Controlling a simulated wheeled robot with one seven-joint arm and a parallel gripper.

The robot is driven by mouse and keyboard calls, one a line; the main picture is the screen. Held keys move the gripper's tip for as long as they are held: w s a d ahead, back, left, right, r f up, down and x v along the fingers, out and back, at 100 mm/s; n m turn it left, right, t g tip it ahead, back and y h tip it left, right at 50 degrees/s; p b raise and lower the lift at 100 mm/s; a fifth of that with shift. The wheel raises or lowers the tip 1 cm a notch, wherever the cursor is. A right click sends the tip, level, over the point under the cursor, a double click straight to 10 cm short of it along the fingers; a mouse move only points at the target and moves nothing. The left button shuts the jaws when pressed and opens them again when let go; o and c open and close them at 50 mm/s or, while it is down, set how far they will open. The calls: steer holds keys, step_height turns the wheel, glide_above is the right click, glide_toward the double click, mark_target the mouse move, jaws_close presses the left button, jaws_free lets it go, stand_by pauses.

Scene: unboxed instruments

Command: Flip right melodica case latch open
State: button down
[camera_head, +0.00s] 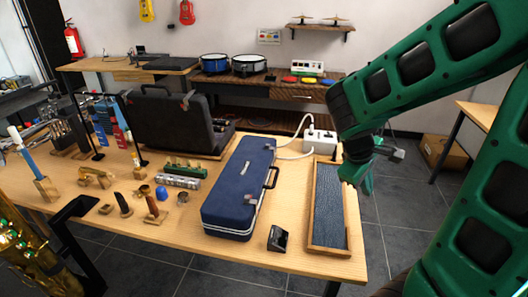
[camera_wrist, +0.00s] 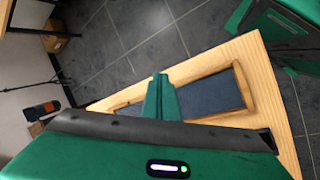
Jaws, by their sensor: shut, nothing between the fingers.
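The blue melodica case (camera_head: 238,185) lies closed on the wooden table, its long side with the dark handle (camera_head: 272,177) facing right. A small light latch (camera_head: 251,198) shows near its front end; whether it is fastened is too small to tell. My gripper (camera_head: 356,174) is shut and empty, to the right of the case and apart from it, above the far right part of the wooden tray. In the wrist view my gripper's green fingers (camera_wrist: 160,82) are together over the tray; the case is not visible there.
The wooden tray with a dark mat (camera_head: 328,205) lies along the table's right edge; it also shows in the wrist view (camera_wrist: 215,92). A small black holder (camera_head: 278,238) stands between case and tray. A white power strip (camera_head: 320,140) with cables sits behind.

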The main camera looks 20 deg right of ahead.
steer(key=w+a+f+n+t+h, duration=0.1)
steer(key=w+a+n+t+h, duration=0.2)
steer(key=w+n, duration=0.35)
steer(key=w+a+n+t+h, duration=0.1)
steer(key=w+a+n+t, duration=0.1)
steer(key=w+a+n, duration=0.5)
steer(key=w+a+n+t, duration=0.2)
steer(key=w+a+n, duration=0.1)
steer(key=a+n, duration=0.1)
steer(key=w+a+n+t+y, duration=0.1)
steer(key=w+a+n+t, duration=0.1)
steer(key=a+n, duration=0.2)
steer(key=w+a+f+n+t+y, duration=0.1)
steer(key=w+a+n+t, duration=0.1)
steer(key=a, duration=0.5)
steer(key=shift+w+n+t, duration=0.3)
steer(key=shift+w+n, duration=0.55)
steer(key=shift+n, duration=0.1)
glide_toward(267, 147)
steer(key=x, duration=0.4)
steer(key=shift+w+d+f, duration=0.1)
steer(key=shift+d+f, duration=0.05)
steer(key=shift+d, duration=0.05)
steer(key=shift+w+d, duration=0.35)
steer(key=shift+w, duration=0.45)
